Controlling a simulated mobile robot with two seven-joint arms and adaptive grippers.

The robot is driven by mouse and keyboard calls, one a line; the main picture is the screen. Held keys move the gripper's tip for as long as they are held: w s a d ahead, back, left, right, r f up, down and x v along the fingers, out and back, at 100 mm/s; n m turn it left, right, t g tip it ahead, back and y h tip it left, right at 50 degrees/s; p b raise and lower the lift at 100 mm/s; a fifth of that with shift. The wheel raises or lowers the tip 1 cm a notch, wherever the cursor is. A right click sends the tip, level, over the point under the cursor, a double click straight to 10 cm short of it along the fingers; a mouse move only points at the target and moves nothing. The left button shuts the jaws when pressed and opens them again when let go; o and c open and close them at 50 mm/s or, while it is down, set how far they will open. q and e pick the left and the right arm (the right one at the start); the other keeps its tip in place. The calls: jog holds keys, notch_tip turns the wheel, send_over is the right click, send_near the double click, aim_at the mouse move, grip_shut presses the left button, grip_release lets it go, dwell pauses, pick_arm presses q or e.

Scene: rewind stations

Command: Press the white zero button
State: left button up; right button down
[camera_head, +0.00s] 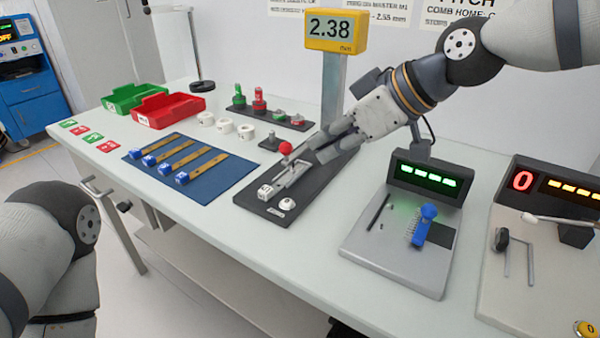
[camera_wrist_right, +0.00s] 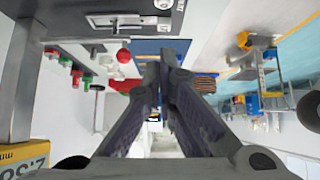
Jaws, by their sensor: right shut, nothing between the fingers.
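The measuring fixture has a dark base plate (camera_head: 320,178) on the table, with a metal slide and a red ball knob (camera_head: 285,148). A small round white button (camera_head: 287,205) sits at the plate's front end, beside a white block (camera_head: 265,191). My right gripper (camera_head: 303,156) is shut and empty, above the fixture near the red knob, behind and above the white button. In the right wrist view its closed fingers (camera_wrist_right: 160,62) point away from the camera, with the red knob (camera_wrist_right: 123,55) to their left. My left arm shows at lower left; its gripper is out of frame.
A yellow display (camera_head: 336,30) reads 2.38 behind the fixture. A blue mat (camera_head: 205,190) with strips and blue-and-white blocks lies left. Red (camera_head: 168,110) and green (camera_head: 130,97) trays stand behind. A grey station (camera_head: 400,240) with a blue lever stands right.

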jog(key=b, duration=0.1)
send_over(292, 201)
jog(key=f, duration=0.6)
jog(key=shift+s+d+f, duration=0.2)
jog(key=shift+d+f, duration=0.05)
jog(key=shift+f, duration=0.15)
jog(key=f, duration=0.3)
jog(key=shift+w+a+f, duration=0.1)
jog(key=shift+w+a, duration=0.1)
jog(key=shift+a, duration=0.05)
pick_arm(q)
jog(key=shift+s+f+g, duration=0.3)
jog(key=shift+s+f, duration=0.45)
jog(key=shift+f, duration=0.1)
pick_arm(e)
jog(key=shift+f, duration=0.45)
jog(key=shift+f, duration=0.1)
